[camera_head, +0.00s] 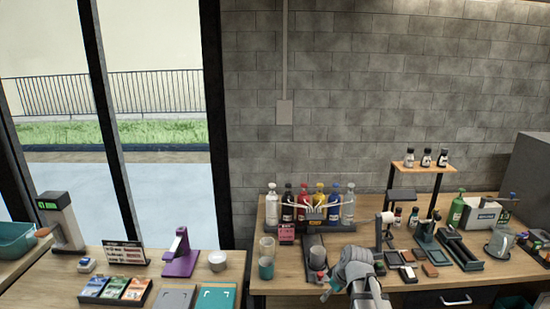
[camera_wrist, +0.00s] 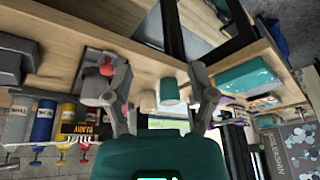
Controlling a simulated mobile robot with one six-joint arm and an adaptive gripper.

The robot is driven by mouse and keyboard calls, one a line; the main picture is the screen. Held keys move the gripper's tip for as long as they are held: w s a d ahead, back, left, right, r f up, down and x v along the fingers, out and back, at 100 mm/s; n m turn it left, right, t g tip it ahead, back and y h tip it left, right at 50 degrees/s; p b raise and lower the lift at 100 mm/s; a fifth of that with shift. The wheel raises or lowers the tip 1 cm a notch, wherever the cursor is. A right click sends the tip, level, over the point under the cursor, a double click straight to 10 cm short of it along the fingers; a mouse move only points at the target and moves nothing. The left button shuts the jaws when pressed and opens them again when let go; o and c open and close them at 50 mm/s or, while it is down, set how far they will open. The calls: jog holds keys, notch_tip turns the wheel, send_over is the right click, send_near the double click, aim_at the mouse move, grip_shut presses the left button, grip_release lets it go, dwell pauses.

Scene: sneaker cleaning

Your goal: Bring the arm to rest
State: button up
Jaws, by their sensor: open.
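My arm (camera_head: 358,272) reaches over the front of the right-hand workbench (camera_head: 285,284). My gripper (camera_head: 327,286) is at the bench's front edge, pointing left. In the wrist view, my gripper (camera_wrist: 162,85) has its two grey fingers spread wide, with nothing held between them.
A rack of several coloured bottles (camera_head: 318,205) stands at the bench's back. Stands, brushes and small blocks crowd the right side.

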jog(key=s+f+m+g+h+b, duration=0.2)
jog(key=s+f+m+b, duration=0.4)
jog(key=s, duration=0.5)
jog(key=shift+a+f+m+g+h, duration=0.15)
jog(key=shift+f+m+g+h, duration=0.35)
jog(key=shift+m, duration=0.4)
